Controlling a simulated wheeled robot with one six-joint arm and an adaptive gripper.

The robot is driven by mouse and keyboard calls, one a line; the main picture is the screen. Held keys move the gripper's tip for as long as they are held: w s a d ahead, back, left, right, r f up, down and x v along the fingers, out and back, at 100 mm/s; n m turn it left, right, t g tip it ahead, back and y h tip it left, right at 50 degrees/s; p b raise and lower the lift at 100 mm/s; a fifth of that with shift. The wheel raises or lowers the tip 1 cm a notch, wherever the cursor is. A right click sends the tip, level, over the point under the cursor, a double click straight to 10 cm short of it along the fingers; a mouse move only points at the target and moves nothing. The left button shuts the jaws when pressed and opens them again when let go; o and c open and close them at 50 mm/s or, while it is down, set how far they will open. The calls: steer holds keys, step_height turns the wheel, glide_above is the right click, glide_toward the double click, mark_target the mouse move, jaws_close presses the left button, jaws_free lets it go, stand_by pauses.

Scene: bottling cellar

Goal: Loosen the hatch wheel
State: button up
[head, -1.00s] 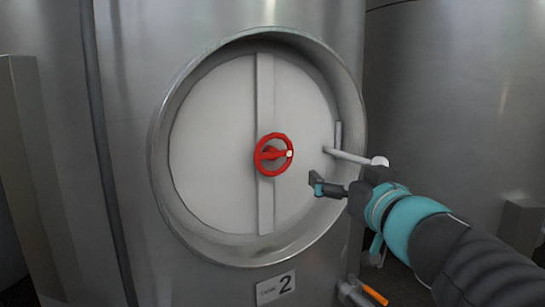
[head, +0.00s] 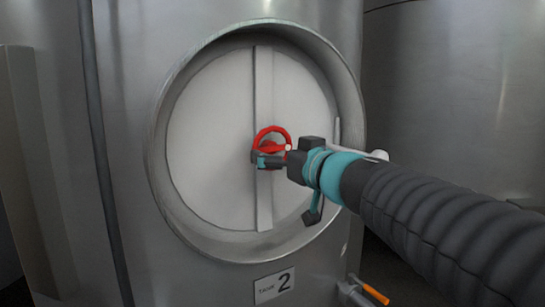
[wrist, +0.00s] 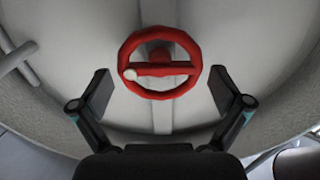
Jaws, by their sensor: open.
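The red hatch wheel (head: 271,138) sits at the middle of the round pale hatch (head: 210,140), on a vertical bar. In the head view my gripper (head: 268,161) is in front of the wheel's lower part and hides some of it. In the wrist view the whole wheel (wrist: 160,62) shows, with a crossbar and a small pale knob on its left side. My gripper's two fingers (wrist: 161,92) are spread wide, one on each side of the wheel's lower half. They look apart from the rim, and nothing is between them but the view of the wheel.
A raised metal rim (head: 160,150) rings the hatch. A pale lever handle (head: 372,155) sticks out at the right, partly behind my arm. A label with a 2 (head: 274,287) and an orange-handled valve (head: 374,294) are below. A vertical dark pipe (head: 98,140) runs at the left.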

mark_target(274, 151)
steer(key=shift+x, duration=1.7)
steer(key=c, duration=0.9)
